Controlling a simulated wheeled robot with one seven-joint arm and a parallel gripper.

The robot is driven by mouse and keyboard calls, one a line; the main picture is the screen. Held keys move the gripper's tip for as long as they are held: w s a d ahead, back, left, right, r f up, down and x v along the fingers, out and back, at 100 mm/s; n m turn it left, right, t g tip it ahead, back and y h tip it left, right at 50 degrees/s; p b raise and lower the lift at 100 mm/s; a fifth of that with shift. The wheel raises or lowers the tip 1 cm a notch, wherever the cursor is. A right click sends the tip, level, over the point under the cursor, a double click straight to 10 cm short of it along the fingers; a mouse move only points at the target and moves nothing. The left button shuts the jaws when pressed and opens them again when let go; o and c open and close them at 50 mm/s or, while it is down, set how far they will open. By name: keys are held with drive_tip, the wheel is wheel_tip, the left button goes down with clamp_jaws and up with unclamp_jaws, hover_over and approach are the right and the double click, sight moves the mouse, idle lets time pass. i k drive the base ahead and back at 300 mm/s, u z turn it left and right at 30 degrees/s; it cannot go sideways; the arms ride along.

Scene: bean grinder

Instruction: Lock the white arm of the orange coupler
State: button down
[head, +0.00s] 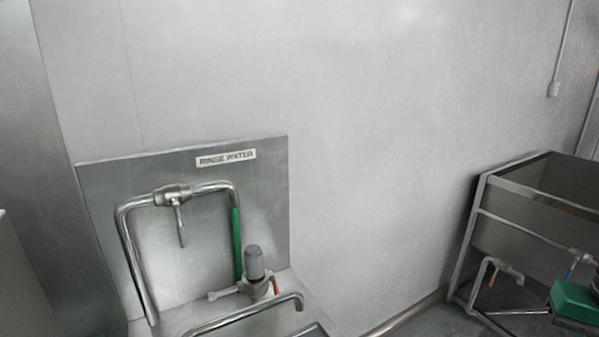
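No orange coupler with a white arm can be made out for certain in the head view. A small orange part (275,286) shows beside a grey cylindrical fitting (255,263) on the rinse water station at the lower left. Another tiny orange part (492,277) shows on the pipework at the far right. Both are too small to tell their shape or whether they have an arm. My gripper is not in view.
A steel panel (160,235) labelled "RINSE WATER" carries a bent pipe, a valve (173,195) and a green hose section (236,240). A steel basin frame (510,235) with a green box (575,300) stands at right. Bare wall lies between them.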

sight(212, 296)
drive_tip(key=u, duration=0.05)
drive_tip(key=k, duration=0.5)
drive_tip(key=u, duration=0.75)
drive_tip(key=i, duration=0.65)
drive_tip(key=u, duration=0.15)
